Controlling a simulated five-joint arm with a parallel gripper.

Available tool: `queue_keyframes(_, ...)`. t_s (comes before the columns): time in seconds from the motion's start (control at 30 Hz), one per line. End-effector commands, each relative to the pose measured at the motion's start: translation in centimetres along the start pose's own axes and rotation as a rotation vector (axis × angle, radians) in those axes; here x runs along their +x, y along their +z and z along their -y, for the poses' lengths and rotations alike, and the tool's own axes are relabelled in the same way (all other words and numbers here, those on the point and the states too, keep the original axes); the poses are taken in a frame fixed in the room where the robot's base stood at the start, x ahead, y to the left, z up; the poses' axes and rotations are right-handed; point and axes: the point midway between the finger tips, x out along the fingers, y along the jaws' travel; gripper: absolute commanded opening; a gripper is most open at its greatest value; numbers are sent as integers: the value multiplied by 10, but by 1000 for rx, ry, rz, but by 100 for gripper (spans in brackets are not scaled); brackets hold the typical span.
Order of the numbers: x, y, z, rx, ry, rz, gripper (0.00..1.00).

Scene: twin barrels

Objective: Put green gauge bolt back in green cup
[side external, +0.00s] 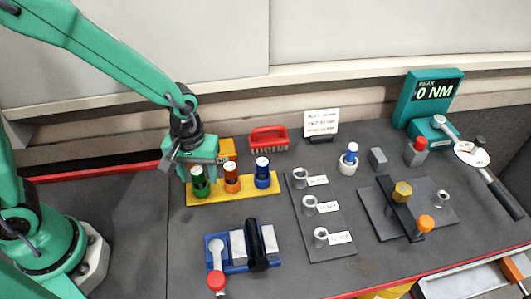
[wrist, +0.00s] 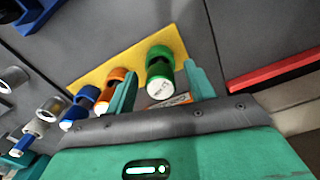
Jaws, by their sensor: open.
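The green gauge bolt (side external: 197,171), with a white end cap, stands in the green cup (side external: 201,189) at the left end of a yellow strip. In the wrist view the bolt (wrist: 160,88) shows its white end toward the camera, with the green cup (wrist: 166,52) around its far part. My gripper (side external: 197,174) is over the green cup. In the wrist view its open fingers (wrist: 161,78) lie on either side of the bolt, with gaps visible. How deep the bolt sits is hard to tell.
An orange cup (side external: 232,185) and a blue cup (side external: 263,181), each with a white-capped bolt, stand close beside on the yellow strip (side external: 235,199). A grey plate (side external: 330,250) with several metal sockets lies right.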

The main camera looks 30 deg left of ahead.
Motion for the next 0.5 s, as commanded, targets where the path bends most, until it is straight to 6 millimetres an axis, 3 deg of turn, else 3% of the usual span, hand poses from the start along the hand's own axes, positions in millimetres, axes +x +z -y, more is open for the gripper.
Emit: queue_keyframes(0.5,-57,-1,-1,0,3,-3,54)
